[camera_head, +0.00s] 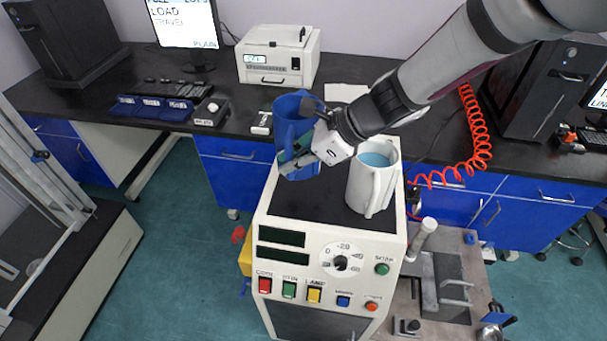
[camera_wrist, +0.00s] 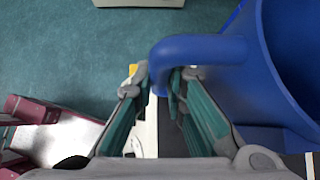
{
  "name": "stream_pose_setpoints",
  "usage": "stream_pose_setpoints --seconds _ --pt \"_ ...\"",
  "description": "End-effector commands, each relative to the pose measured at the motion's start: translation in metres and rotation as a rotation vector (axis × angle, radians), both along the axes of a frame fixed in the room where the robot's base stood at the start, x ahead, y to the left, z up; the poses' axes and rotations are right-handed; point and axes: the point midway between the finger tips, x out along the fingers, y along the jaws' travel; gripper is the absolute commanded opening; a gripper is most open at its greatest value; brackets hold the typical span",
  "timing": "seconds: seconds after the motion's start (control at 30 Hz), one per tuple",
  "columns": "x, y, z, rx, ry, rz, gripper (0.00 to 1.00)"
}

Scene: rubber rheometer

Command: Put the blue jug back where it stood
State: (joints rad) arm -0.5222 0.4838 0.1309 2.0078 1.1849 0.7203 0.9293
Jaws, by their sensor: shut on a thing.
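The blue jug (camera_head: 289,122) is upright at the left side of the rheometer's black top (camera_head: 315,205). It also fills the right of the wrist view (camera_wrist: 280,70), with its handle (camera_wrist: 200,48) reaching left. My gripper (camera_head: 300,155) comes in from the upper right and is shut on the jug's handle. In the wrist view my gripper's fingers (camera_wrist: 158,88) close around the handle's outer part. I cannot tell whether the jug's base touches the top or hangs just above it. A white jug (camera_head: 372,180) with blue contents stands to the right on the same top.
The rheometer's front panel (camera_head: 320,270) has buttons and a dial. Behind is a dark bench with a white printer-like device (camera_head: 278,55), blue trays (camera_head: 150,107) and a monitor (camera_head: 185,22). A red coiled hose (camera_head: 475,130) hangs at the right. Black top lies bare in front of the blue jug.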

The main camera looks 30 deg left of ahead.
Motion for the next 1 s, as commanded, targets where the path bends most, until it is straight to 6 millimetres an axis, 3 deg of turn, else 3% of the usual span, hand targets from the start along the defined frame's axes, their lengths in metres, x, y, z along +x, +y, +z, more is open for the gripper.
stream_pose_setpoints --seconds 0.13,0.4,1.0 --pt "-0.001 0.001 -0.007 0.003 0.0 0.002 0.0" --pt "-0.001 0.001 -0.045 0.003 0.0 0.002 0.0" --pt "0.0 0.001 -0.096 0.005 -0.002 0.002 0.0"
